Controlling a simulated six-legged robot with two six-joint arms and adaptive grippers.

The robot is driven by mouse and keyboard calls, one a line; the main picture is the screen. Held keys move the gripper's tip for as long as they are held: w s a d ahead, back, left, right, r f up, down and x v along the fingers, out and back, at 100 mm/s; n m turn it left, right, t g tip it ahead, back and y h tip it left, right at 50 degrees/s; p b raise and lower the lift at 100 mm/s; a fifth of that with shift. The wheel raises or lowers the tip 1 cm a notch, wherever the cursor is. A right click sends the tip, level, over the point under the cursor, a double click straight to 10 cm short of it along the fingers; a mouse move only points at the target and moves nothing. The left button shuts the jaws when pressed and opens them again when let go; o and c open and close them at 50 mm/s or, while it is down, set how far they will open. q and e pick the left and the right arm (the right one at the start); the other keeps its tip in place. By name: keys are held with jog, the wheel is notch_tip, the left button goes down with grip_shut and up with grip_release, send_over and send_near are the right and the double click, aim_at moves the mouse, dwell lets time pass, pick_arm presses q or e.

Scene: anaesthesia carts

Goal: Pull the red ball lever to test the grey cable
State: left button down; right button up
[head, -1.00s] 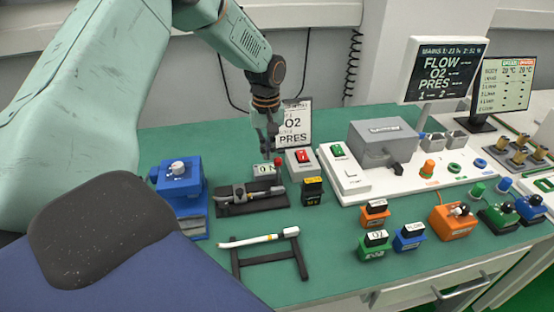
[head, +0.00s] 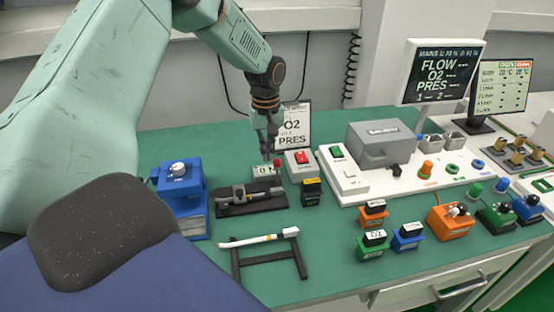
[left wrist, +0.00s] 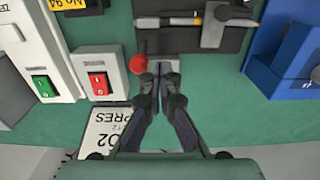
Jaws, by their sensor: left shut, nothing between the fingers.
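The red ball (left wrist: 138,64) tops a short lever next to the black test stand, in the left wrist view. It also shows in the head view (head: 277,163), partly hidden behind the gripper. My left gripper (left wrist: 160,82) is shut and empty, its fingertips just beside the ball; I cannot tell whether they touch it. In the head view the left gripper (head: 270,152) is above the back of the stand. The black test stand (head: 262,205) holds a grey cable piece (head: 240,192) lying across it. A small grey display (head: 264,171) stands behind it. My right gripper is not in view.
A blue device (head: 180,190) stands left of the stand. A grey box with a red switch (head: 301,160) and a yellow-topped black block (head: 312,188) stand close on the right. An O2 PRES card (head: 294,125) stands behind.

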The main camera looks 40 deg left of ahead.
aim_at(277, 172)
pick_arm(q)
jog(key=shift+w+f, duration=0.1)
jog(key=shift+f, duration=0.6)
notch_tip(277, 172, down, 2)
jog(key=shift+f+b, duration=0.25)
jog(key=shift+b, duration=0.25)
jog(key=shift+a+f, duration=0.1)
jog(key=shift+f, duration=0.1)
